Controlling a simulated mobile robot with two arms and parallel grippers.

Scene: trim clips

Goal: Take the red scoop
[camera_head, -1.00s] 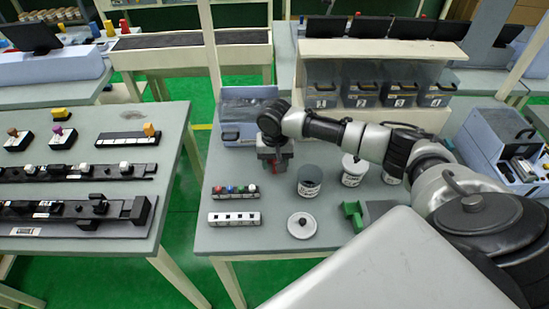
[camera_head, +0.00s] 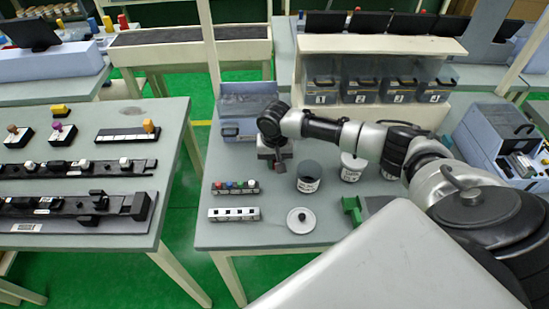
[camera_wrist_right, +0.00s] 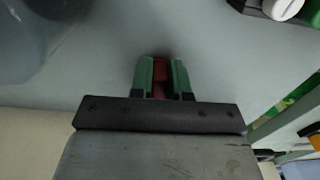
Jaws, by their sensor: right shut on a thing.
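My right gripper (camera_head: 280,166) is low over the table, left of the open grey canister. In the right wrist view its two green fingers (camera_wrist_right: 163,72) are shut on a dark red piece, the red scoop (camera_wrist_right: 160,88). Only a small part of the scoop shows between the fingers. The hand hides it in the head view, so I cannot tell whether it touches the table. My left gripper is not in view.
The open canister (camera_head: 308,178), a white canister (camera_head: 352,167) and a round lid (camera_head: 301,220) stand close by. A rack of coloured pieces (camera_head: 236,187) and a white slotted strip (camera_head: 234,214) lie front left. Numbered bins (camera_head: 358,92) stand behind.

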